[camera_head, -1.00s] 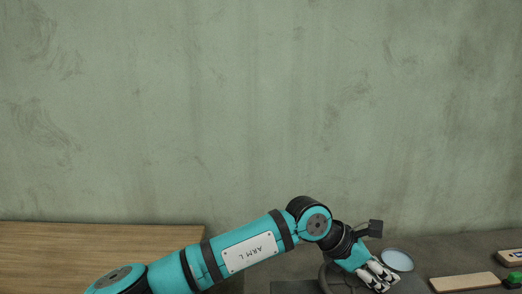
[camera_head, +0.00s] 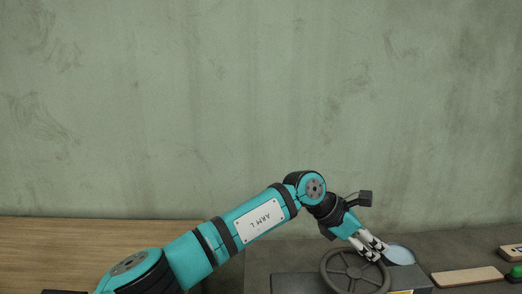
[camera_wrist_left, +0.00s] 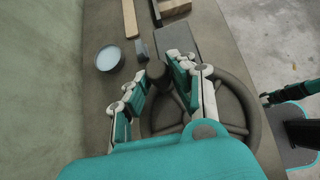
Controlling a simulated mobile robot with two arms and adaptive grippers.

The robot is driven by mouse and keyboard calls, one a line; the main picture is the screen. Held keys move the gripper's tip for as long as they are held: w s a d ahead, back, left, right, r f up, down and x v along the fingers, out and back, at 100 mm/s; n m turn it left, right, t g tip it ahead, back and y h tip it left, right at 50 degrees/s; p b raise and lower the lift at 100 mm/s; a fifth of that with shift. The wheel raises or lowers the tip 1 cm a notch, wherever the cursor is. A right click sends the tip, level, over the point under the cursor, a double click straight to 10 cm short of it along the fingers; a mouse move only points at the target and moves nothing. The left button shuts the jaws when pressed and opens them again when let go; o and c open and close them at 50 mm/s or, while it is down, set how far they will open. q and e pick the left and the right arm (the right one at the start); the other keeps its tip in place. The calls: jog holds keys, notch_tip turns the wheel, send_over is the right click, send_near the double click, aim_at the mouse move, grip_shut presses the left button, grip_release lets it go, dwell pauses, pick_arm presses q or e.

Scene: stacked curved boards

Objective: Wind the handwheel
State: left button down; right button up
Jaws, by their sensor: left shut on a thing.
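The dark grey spoked handwheel (camera_head: 355,271) lies nearly flat on a dark box at the bottom of the head view. Its rim (camera_wrist_left: 252,100) also shows in the left wrist view, beneath and to the right of my fingers. My left gripper (camera_head: 374,250) reaches over the far right part of the wheel. In the left wrist view, my left gripper (camera_wrist_left: 160,82) is shut on the wheel's dark upright knob (camera_wrist_left: 156,71), which shows between the fingers. The fingers hide part of the knob and rim. My right gripper is not in view.
A round container with a pale blue top (camera_head: 401,254) stands close behind the gripper. A light wooden board (camera_head: 467,276) and a green part (camera_head: 516,272) lie to the right. A wooden tabletop (camera_head: 80,240) is at the left, with the green wall behind.

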pick_arm(q)
jog(key=c, duration=1.1)
grip_release()
jog(key=shift+r, duration=0.1)
notch_tip(320, 180, up, 7)
jog(key=p, duration=0.3)
